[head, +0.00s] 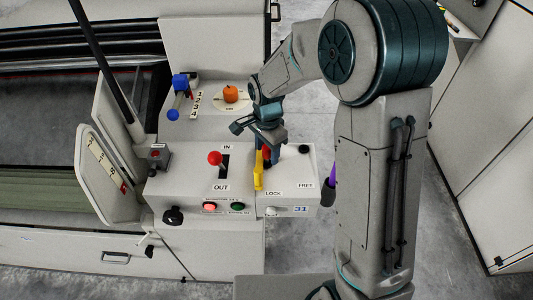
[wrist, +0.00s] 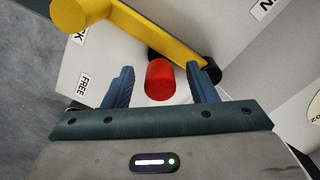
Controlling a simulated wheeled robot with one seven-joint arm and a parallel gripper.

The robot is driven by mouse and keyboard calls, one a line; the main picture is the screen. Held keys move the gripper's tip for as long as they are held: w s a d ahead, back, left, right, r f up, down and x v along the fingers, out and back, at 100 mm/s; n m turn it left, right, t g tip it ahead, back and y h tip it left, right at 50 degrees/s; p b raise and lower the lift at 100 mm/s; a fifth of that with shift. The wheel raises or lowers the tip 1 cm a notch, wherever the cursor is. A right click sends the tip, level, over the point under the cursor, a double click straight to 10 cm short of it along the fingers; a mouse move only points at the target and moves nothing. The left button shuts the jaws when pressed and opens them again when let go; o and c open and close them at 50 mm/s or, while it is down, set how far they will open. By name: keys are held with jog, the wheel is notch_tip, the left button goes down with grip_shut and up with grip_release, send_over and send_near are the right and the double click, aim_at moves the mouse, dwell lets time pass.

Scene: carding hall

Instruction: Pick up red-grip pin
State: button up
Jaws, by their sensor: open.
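The red-grip pin (wrist: 158,80) shows in the wrist view as a short red cylinder, seen nearly end-on, at the white control box. My gripper (wrist: 161,69) is open, with one blue finger on each side of the red grip and a visible gap on both sides. In the head view my gripper (head: 268,151) is over the right part of the box, beside the yellow lever. Only a little of the red grip (head: 266,154) shows there between the fingers. The pin's lower part is hidden.
The yellow lever (wrist: 155,38) runs close past the fingertips; it also shows in the head view (head: 258,177). A red ball knob (head: 214,158) stands to the left. An orange knob (head: 231,93) and a blue-handled part (head: 180,82) are behind. Grey floor lies right of the box.

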jog(key=c, duration=1.1)
jog(key=shift+r, duration=0.15)
jog(key=shift+w+r, duration=0.1)
jog(key=shift+r, duration=0.2)
notch_tip(320, 180, up, 4)
jog(key=shift+f+b, duration=0.25)
jog(key=shift+b, duration=0.05)
jog(key=d+r, duration=0.2)
jog(key=d, duration=0.2)
jog(key=d+r, duration=0.2)
jog(key=d, duration=0.1)
jog(key=d+r+b, duration=0.1)
jog(key=d+r, duration=0.1)
jog(key=d, duration=0.2)
jog(key=shift+s+d+r, duration=0.35)
jog(key=shift+r, duration=0.15)
jog(key=shift+r+p, duration=3.15)
jog(key=shift+r, duration=0.7)
jog(key=shift+f, duration=0.1)
